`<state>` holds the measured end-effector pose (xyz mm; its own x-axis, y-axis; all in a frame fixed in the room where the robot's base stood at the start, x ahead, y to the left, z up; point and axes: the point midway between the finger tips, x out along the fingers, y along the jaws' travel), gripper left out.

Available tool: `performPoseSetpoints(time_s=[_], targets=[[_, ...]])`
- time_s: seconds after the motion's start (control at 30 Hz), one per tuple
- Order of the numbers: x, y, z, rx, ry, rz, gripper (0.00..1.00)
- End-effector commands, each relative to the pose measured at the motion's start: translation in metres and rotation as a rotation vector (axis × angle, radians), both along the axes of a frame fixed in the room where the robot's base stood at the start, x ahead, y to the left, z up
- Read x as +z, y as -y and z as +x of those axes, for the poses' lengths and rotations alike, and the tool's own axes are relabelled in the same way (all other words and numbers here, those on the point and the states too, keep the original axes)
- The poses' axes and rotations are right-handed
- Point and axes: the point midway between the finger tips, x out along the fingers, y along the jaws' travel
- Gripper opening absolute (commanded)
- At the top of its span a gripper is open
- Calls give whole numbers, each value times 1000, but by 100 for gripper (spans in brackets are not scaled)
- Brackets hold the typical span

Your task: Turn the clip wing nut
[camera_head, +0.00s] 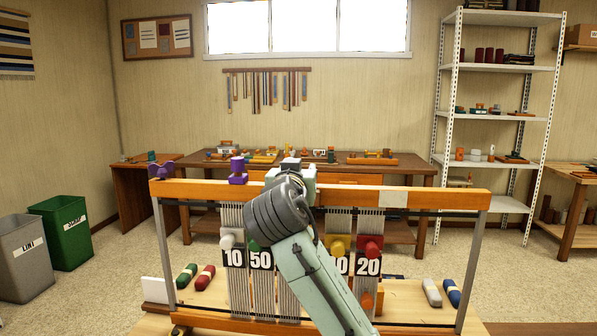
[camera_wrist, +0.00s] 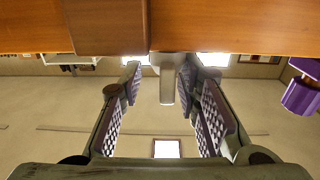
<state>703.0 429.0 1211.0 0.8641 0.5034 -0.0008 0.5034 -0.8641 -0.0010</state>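The loom's orange top beam (camera_head: 420,197) runs across the head view, and its underside or side (camera_wrist: 230,25) fills the top of the wrist view. A grey piece with a stem (camera_wrist: 167,85) sits at the beam between my fingers; I cannot tell if it is the clip's wing nut. My gripper (camera_wrist: 159,82) is open around it, with a gap at the left finger. A purple clip (camera_head: 238,171) sits on the beam and also shows in the wrist view (camera_wrist: 302,92). My arm hides the loom's middle.
Number cards, including 10 (camera_head: 234,258) and 20 (camera_head: 368,266), hang on the warp below the beam. Red and green shuttles (camera_head: 205,277) lie left, white and blue ones (camera_head: 453,293) right. A workbench (camera_head: 400,167) and shelf rack (camera_head: 497,118) stand behind.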

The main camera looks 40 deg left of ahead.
Motion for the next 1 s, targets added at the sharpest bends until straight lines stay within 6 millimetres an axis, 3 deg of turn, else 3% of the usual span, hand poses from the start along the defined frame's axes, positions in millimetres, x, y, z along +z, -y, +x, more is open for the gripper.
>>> performPoseSetpoints(time_s=[0.47, 1.0], targets=[[0, 1, -9, 7, 1, 0, 28], [1, 52, -93, 5, 3, 1, 28]])
